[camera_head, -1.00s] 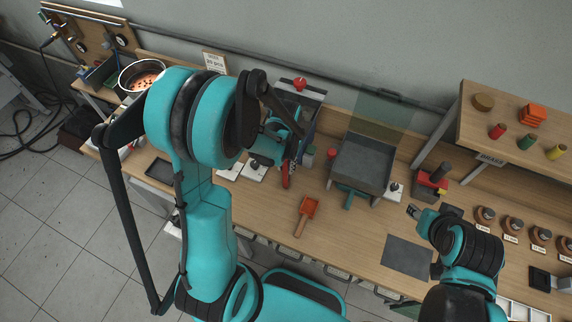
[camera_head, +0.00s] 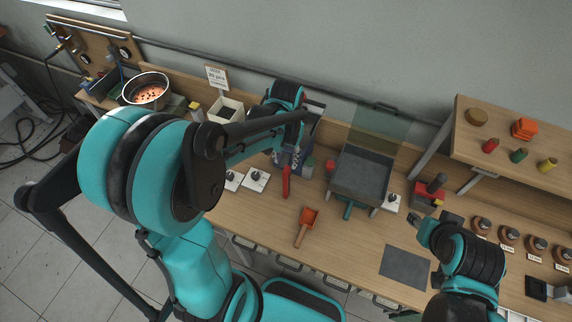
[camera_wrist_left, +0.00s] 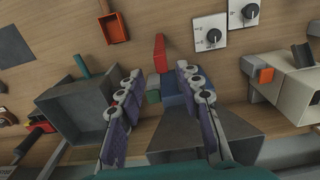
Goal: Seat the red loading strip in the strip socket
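A red strip-like piece (camera_head: 286,182), which looks like the loading strip, sticks out towards the table front from below my left gripper (camera_head: 290,158). In the left wrist view the red piece (camera_wrist_left: 160,53) meets a blue block (camera_wrist_left: 172,88), perhaps the socket; I cannot tell whether it is seated. My left gripper (camera_wrist_left: 157,78) is open there, its purple fingers apart on either side of the blue block. A small green piece (camera_wrist_left: 153,97) lies beside the block. My right gripper (camera_head: 414,220) hangs over the right side of the bench, its fingers too small to read.
A grey tray (camera_head: 362,172) stands right of the left gripper. An orange scoop (camera_head: 305,226) lies in front. Two white dial plates (camera_head: 255,180) sit to the left. A grey mat (camera_head: 405,267) lies at front right. A raised shelf (camera_head: 500,135) holds coloured pieces.

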